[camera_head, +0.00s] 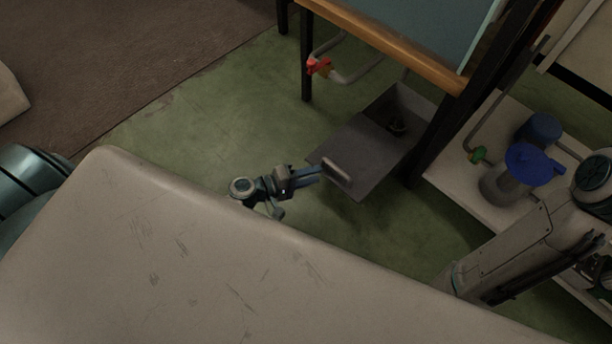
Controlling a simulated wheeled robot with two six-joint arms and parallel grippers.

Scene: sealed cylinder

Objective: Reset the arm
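My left gripper (312,174) shows just beyond the edge of my pale body panel, low over the green floor. It points right, toward a light grey bar-like handle (337,172) at the near-left edge of a grey metal box (365,150). The fingertips overlap the handle in this view; I cannot tell whether they touch it or how far apart they are. Much of the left arm is hidden behind my panel. My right arm (540,245) comes in at the right edge; its gripper is not in view.
A wood-edged table (390,42) with dark legs stands behind. A pale platform (452,178) at right bears a blue-lidded grey container (505,182), a blue cylinder (541,130) and pipes with a green valve (477,155). A red valve (318,66) sits on another pipe.

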